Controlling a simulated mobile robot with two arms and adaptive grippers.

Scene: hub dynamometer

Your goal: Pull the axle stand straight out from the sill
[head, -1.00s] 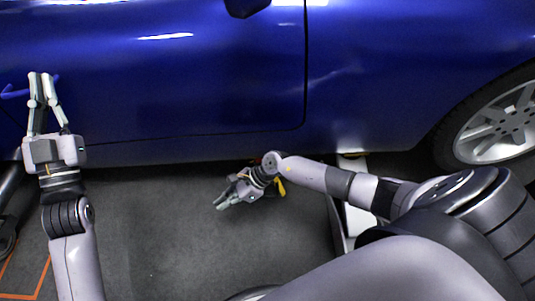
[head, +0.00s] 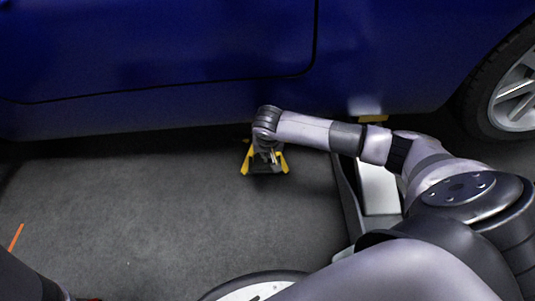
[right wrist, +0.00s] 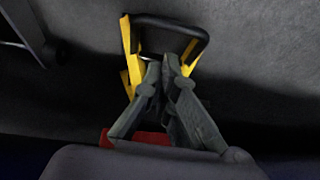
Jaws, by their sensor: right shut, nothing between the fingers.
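The axle stand is yellow and black and stands on the floor below the sill (head: 190,124) of the blue car. In the head view its yellow leg (head: 247,160) shows beside my right gripper (head: 271,156), which points down over it and hides part of it. In the right wrist view my right gripper (right wrist: 165,64) is shut with nothing in it. Its fingertips are in front of the stand, near its black handle loop (right wrist: 172,22) and yellow leg (right wrist: 131,75). Contact cannot be told. My left gripper is out of view.
A grey frame with a white panel (head: 379,190) is on the floor to the right of the stand. A yellow piece (head: 372,119) shows under the sill there. A car wheel (head: 515,95) is at the far right.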

